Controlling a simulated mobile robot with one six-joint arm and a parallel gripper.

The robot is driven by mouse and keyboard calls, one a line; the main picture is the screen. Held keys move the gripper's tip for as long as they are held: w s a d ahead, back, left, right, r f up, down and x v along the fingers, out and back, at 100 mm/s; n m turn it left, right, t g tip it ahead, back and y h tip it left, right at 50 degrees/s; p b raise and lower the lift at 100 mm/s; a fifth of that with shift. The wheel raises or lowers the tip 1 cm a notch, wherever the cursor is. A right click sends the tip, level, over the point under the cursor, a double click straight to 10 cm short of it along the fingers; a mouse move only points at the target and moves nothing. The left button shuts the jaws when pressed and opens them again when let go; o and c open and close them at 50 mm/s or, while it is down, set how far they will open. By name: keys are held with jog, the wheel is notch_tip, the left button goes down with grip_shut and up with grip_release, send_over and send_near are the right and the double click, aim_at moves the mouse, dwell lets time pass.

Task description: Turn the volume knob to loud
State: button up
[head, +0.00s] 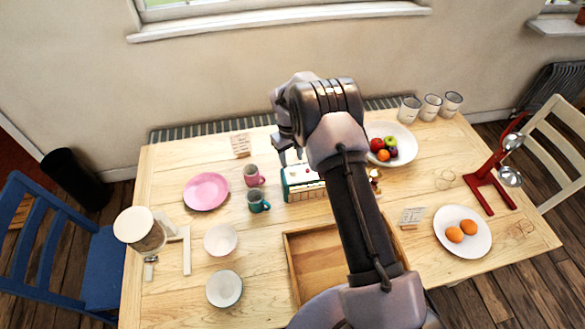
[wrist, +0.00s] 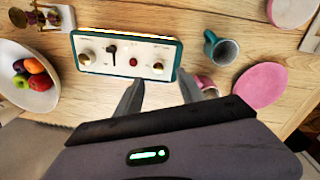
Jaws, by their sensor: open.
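The radio (head: 304,184) is a teal box with a pale control face, standing in the middle of the table and partly hidden by my arm in the head view. In the wrist view the radio (wrist: 126,37) shows a brass knob (wrist: 86,58) at the left, a dark lever, a red button and another brass knob (wrist: 157,67) at the right. I cannot read which knob is the volume knob. My gripper (wrist: 136,86) is open and empty, its fingertips just below the radio's face in the wrist view, apart from both knobs.
A teal mug (wrist: 220,48), a pink mug (head: 253,176) and a pink plate (head: 206,191) stand left of the radio in the head view. A fruit bowl (head: 402,133) is at its right. A wooden tray (head: 292,262) lies in front. Bare table shows around the radio.

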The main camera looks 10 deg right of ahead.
aim_at(293, 170)
jog(key=f, duration=0.5)
jog(key=shift+d+f, duration=0.1)
jog(key=shift+d, duration=0.25)
jog(key=shift+a+f, duration=0.1)
jog(key=shift+f, duration=0.35)
grip_shut()
